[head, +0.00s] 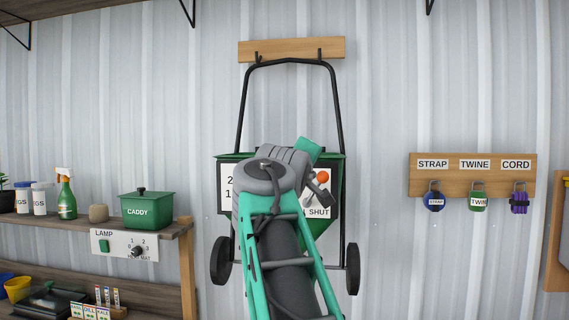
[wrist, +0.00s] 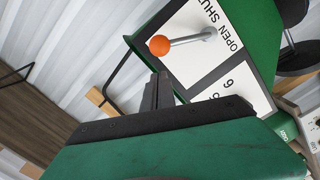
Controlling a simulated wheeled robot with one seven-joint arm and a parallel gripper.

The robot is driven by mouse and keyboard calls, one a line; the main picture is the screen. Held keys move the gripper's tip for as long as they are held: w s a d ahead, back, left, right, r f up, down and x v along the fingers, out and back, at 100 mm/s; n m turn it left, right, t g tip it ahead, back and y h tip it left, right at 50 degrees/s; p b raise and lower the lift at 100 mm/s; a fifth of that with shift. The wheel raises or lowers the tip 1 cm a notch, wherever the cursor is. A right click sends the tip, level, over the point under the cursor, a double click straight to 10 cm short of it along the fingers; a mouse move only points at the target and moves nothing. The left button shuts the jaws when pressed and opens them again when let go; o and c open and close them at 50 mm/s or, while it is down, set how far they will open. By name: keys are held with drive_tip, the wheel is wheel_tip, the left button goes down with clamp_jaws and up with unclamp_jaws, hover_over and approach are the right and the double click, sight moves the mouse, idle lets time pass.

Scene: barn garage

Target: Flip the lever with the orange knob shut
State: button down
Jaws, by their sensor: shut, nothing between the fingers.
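The lever's orange knob (head: 323,177) shows just right of my wrist in the head view, above a SHUT label (head: 319,212). In the wrist view the orange knob (wrist: 159,45) tops a grey rod (wrist: 190,39) that stands out from a white plate marked OPEN and SHUT. The rod points away from the labels; I cannot tell which setting it is in. My gripper (wrist: 161,77) is shut and empty, its fingertips near the knob in the picture, with a gap between. In the head view my arm hides the fingers and part of the plate.
The lever belongs to a green wheeled spreader (head: 335,160) hung by its black handle (head: 243,100) from a wooden rail (head: 291,49). A shelf with a green caddy (head: 147,206) and lamp panel (head: 124,244) stands left. A labelled hook board (head: 418,182) hangs right, with bare wall between.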

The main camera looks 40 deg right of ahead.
drive_tip(key=w+a+r+b+v, duration=0.1)
drive_tip(key=b+v, duration=0.1)
drive_tip(key=v, duration=0.8)
drive_tip(key=shift+a, duration=0.2)
